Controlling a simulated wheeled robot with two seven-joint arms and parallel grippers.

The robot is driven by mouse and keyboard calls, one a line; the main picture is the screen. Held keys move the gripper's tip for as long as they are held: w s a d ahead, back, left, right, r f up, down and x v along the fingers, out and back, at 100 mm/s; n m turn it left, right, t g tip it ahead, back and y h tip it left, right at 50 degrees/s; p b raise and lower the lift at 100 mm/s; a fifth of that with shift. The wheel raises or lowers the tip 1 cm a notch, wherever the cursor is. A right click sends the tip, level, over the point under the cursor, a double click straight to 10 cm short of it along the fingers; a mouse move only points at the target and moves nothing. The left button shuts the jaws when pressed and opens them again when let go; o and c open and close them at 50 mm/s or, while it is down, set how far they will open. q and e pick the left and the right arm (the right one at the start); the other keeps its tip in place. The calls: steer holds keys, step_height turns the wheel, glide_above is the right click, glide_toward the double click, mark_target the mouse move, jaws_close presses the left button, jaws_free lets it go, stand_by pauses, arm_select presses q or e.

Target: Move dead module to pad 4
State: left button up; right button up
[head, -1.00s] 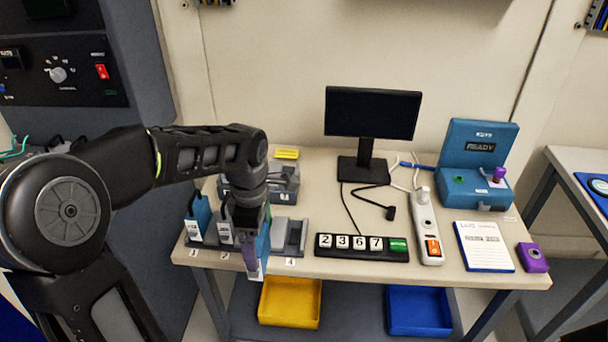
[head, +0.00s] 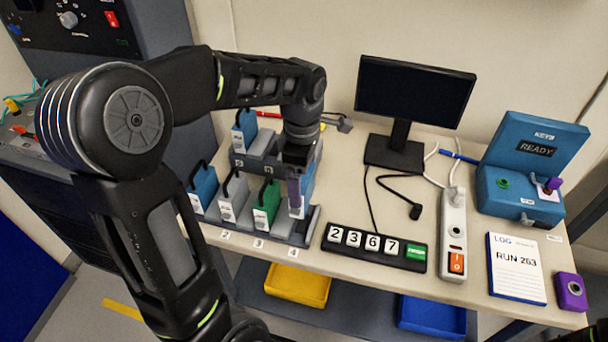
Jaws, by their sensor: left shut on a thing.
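My left gripper (head: 298,162) points down and is shut on a blue module (head: 308,190) with a pale front and a purple strip. The module is upright at the right end of the front rack (head: 292,238), over the place labelled 4 (head: 293,253). I cannot tell whether it touches the rack or hangs just above it. To its left in the same rack stand a green module (head: 266,203), a grey module (head: 234,196) and a blue module (head: 203,187), all with black handles. My right gripper is not in view.
Behind is a second grey rack (head: 262,146) with a blue module (head: 244,131) at its left. To the right are a number strip (head: 374,247), a monitor (head: 415,95), a power strip (head: 453,230), a log sheet (head: 516,267) and a blue key box (head: 520,190). Yellow (head: 297,284) and blue (head: 432,316) bins sit below.

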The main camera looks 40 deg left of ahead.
arm_select(q)
steer(key=shift+f, duration=0.15)
steer(key=shift+f+b, duration=2.8)
steer(key=shift+f, duration=0.85)
steer(key=shift+f+b, duration=0.45)
steer(key=shift+f, duration=0.05)
steer(key=o, duration=1.3)
step_height(320, 180, up, 8)
steer(key=shift+f, duration=0.1)
